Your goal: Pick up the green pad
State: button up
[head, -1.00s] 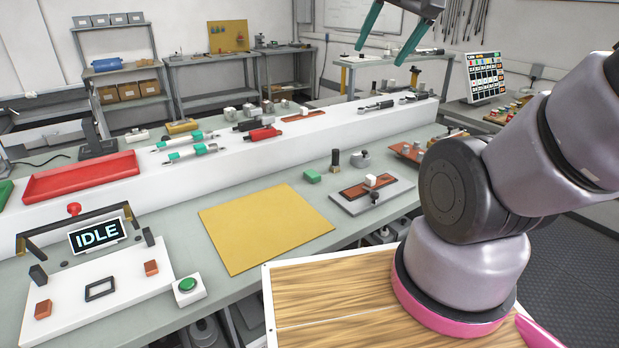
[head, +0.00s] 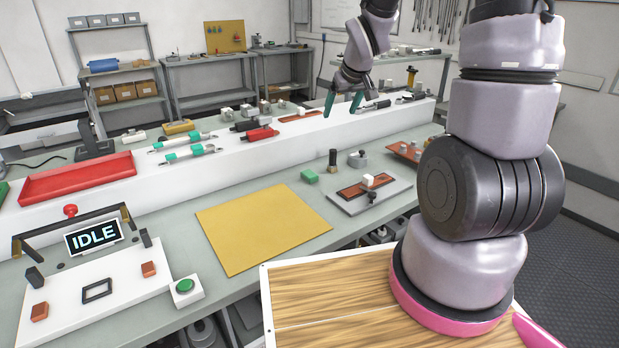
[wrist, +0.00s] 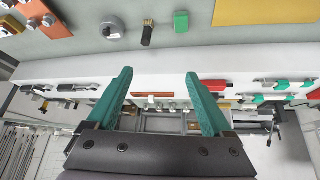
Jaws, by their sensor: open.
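The green pad (head: 309,176) is a small green block lying on the grey workbench, just right of the yellow mat's far corner, in the head view. In the wrist view the pad (wrist: 181,22) shows near the top, right of a dark knobbed piece. My gripper (head: 342,103) has teal fingers pointing down, above the white raised shelf and beyond the pad, to its upper right. In the wrist view my gripper (wrist: 158,85) is open, with nothing between its fingers. The pad is apart from the fingers.
A yellow mat (head: 263,228) lies left of the pad. A dark upright post (head: 332,160) and a grey knob (head: 357,159) stand close on its right. A grey plate with a brown inlay (head: 350,202) lies nearer. The white shelf (head: 215,176) runs behind, carrying several tools.

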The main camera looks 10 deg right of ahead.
aim_at(310, 174)
jog(key=w+a+f+n, duration=0.1)
jog(key=w+a+f, duration=0.1)
jog(key=f, duration=0.6)
jog(key=w+a+f+n+y, duration=0.1)
jog(key=w+f, duration=0.3)
jog(key=f, duration=0.4)
jog(key=w+a+f+n, duration=0.1)
jog(key=w+a+f, duration=0.2)
jog(key=f, duration=0.6)
jog(key=shift+w+a+y, duration=0.1)
jog(key=shift+w+y, duration=0.3)
jog(key=shift+w, duration=0.05)
grip_shut()
